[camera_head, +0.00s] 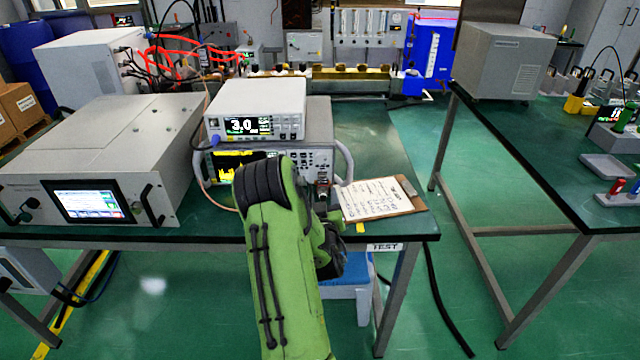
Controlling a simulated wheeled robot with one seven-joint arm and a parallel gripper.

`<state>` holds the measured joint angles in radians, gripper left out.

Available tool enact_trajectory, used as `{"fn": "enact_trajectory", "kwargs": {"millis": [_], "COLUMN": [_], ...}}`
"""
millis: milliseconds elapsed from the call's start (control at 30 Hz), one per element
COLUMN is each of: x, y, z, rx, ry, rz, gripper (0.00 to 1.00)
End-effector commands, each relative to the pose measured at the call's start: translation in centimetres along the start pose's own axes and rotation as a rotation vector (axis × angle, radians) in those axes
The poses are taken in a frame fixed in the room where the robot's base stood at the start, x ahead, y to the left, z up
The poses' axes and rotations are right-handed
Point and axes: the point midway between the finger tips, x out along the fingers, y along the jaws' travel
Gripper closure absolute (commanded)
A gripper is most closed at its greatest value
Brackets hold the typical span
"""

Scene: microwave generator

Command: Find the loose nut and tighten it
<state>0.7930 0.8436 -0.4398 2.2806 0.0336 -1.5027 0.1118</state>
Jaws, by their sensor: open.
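My green arm reaches up from the bottom centre toward the front of a bench instrument (325,150) with a yellow-trace screen. My gripper (324,198) is small and partly hidden behind the arm's wrist, close to the right part of that instrument's front panel. It is open, and I see nothing held in it. A small metallic fitting shows at the panel just beyond it, too small to tell apart from the gripper tips. I cannot make out a loose nut. The arm covers part of the front panel.
A white meter (256,108) reading 3.0 sits on the instrument. A large grey unit (100,150) with a lit screen stands left, cables between them. A clipboard (380,198) lies right of my gripper on the green bench (395,155). Another bench (545,150) stands right.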

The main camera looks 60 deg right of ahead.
Motion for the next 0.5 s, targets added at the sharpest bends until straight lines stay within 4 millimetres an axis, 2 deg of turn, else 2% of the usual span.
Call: {"fn": "enact_trajectory", "kwargs": {"millis": [333,500], "x": [-0.31,-0.30], "y": [0.12,0.11], "z": [-0.02,-0.01], "rx": [0.000,0.000], "ry": [0.001,0.000], "rz": [0.002,0.002], "gripper": [0.47,0.71]}}
